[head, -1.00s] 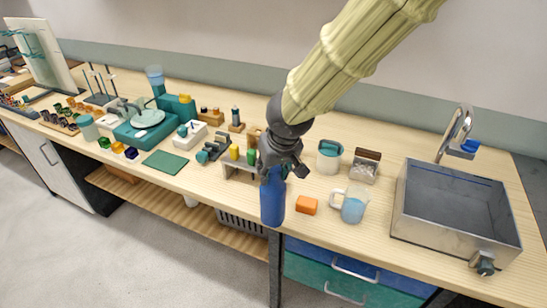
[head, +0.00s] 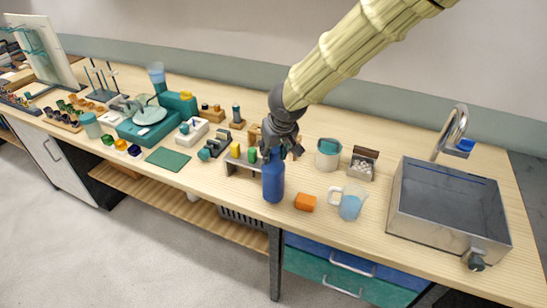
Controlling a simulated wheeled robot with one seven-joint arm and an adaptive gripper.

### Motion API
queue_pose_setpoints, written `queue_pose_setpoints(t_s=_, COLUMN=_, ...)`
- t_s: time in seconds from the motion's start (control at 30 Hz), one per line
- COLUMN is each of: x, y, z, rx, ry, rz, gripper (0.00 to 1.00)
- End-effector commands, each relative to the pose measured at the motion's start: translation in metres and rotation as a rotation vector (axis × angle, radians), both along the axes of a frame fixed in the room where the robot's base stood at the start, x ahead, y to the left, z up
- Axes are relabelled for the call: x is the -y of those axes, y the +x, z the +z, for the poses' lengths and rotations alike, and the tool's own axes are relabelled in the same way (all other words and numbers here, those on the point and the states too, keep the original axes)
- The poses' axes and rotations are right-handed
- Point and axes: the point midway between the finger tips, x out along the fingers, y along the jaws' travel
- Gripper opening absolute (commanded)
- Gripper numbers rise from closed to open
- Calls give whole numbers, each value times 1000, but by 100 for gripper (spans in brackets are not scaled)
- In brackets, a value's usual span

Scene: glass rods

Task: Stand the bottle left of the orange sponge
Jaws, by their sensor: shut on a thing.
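The blue bottle (head: 273,180) is upright at the front part of the counter, left of the orange sponge (head: 305,202) with a small gap between them. My gripper (head: 278,153) is shut on the bottle's upper end from above and hides its top. The bottle's base appears to be at the counter surface, but I cannot tell whether it touches. The orange sponge lies on the counter near the front edge.
A glass jug (head: 351,204) with blue liquid stands right of the sponge. A small rack (head: 241,166) with yellow and green pieces is close on the bottle's left. A white and teal pot (head: 328,154) stands behind. A metal sink (head: 448,205) is at the right.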

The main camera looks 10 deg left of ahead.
Motion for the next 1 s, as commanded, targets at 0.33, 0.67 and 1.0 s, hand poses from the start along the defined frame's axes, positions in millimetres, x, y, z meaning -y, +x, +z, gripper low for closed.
queue_pose_setpoints(t_s=0.33, x=0, y=-1, z=-28, rx=-1, ry=-2, rz=1, gripper=0)
queue_pose_setpoints(t_s=0.67, x=0, y=-1, z=-31, rx=0, ry=-2, rz=1, gripper=0)
queue_pose_setpoints(t_s=1.0, x=1, y=-2, z=-34, rx=-2, ry=-3, rz=1, gripper=57)
